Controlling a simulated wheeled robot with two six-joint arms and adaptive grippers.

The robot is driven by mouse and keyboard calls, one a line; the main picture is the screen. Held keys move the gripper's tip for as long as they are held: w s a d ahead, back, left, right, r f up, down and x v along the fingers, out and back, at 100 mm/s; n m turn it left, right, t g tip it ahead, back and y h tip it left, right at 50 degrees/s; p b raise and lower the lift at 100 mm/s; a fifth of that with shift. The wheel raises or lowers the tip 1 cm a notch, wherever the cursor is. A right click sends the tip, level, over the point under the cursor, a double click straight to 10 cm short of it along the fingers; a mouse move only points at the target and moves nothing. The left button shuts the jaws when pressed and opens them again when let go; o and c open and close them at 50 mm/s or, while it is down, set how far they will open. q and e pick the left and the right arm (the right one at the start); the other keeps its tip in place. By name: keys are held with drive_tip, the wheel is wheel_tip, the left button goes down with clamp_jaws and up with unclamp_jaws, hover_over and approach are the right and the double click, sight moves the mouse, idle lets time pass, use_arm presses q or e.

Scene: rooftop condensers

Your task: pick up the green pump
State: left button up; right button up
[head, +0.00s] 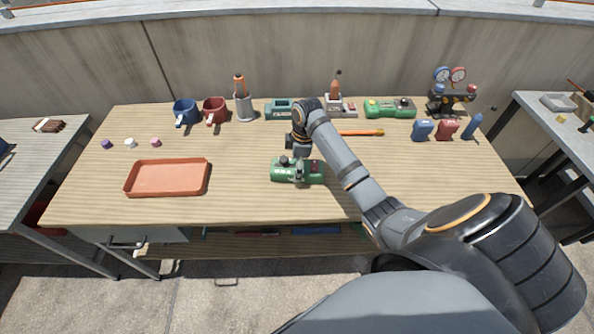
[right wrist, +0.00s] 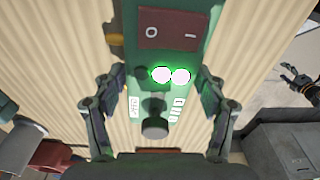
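The green pump (head: 310,171) lies on the wooden table in front of me, with a dark red rocker switch at its right end. My right gripper (head: 293,150) is over its left part. In the right wrist view the green pump (right wrist: 165,60) runs between the two fingers of my right gripper (right wrist: 158,118). The fingers are apart, one on each side of it; I cannot tell whether they touch it. Two lit round spots, a dark knob and white labels show on its top. My left gripper (right wrist: 303,84) appears small at the right edge of that view, fingers apart.
An orange tray (head: 166,178) is at left. Behind stand a blue mug (head: 185,111), a red mug (head: 215,110), a tool cup (head: 244,107) and another green device (head: 390,107). An orange stick (head: 362,133) lies behind my right arm.

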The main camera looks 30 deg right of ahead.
drive_tip(key=c, duration=1)
drive_tip(key=shift+c, duration=0.7)
use_arm(q)
drive_tip(key=shift+w, duration=0.35)
use_arm(e)
drive_tip(key=shift+r, duration=0.1)
